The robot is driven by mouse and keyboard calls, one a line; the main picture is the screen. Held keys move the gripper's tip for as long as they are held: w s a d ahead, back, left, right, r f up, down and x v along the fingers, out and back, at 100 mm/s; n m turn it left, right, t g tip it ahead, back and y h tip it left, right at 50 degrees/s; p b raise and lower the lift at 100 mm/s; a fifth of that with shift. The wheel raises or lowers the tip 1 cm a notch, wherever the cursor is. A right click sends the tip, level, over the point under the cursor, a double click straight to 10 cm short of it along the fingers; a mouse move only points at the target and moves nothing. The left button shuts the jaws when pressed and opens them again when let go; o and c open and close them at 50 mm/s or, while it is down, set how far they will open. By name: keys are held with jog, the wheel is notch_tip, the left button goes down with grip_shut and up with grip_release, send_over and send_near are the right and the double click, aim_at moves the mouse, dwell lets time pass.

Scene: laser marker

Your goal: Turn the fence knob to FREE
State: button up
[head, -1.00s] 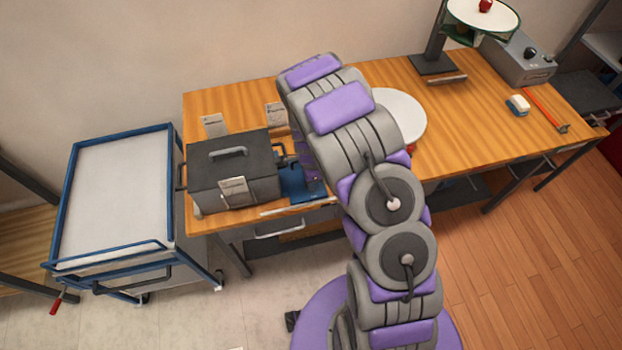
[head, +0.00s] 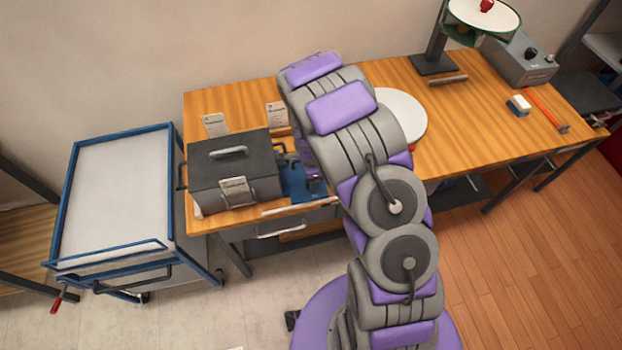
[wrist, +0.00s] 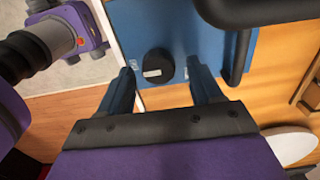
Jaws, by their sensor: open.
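The fence knob (wrist: 158,64) is a round black knob with a small white mark on its near side, in the wrist view. It sits on a blue plate (wrist: 190,42). I cannot read the mark or tell the knob's setting. My gripper (wrist: 160,67) is open, with one dark blue finger to each side of the knob in the picture. Gaps show between knob and fingers; I cannot tell the height. In the head view the blue plate (head: 294,184) shows beside the grey box, and my arm hides the knob.
A grey lidded box (head: 235,178) stands left of the blue plate on the wooden bench (head: 470,110). A thick dark bar (wrist: 240,55) runs close by the right finger in the wrist view. A white disc (head: 403,112) lies behind my arm. A blue-framed cart (head: 115,190) stands left.

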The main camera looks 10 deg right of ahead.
notch_tip(320, 180, up, 16)
jog(key=shift+r+p, duration=0.15)
jog(key=shift+p, duration=0.25)
dwell(0.5)
jog(key=s+r+n+b, duration=0.2)
jog(key=s+r+n, duration=0.25)
jog(key=s, duration=0.35)
jog(key=s+r+n+b, duration=0.2)
jog(key=s+r+n, duration=0.25)
jog(key=s, duration=0.45)
jog(key=s+n+g+b, duration=0.1)
jog(key=s+n+b, duration=0.2)
jog(key=s+n, duration=0.6)
jog(key=s, duration=0.8)
jog(key=shift+s+r+g, duration=0.2)
jog(key=shift+r+g, duration=0.1)
jog(key=shift+g, duration=0.1)
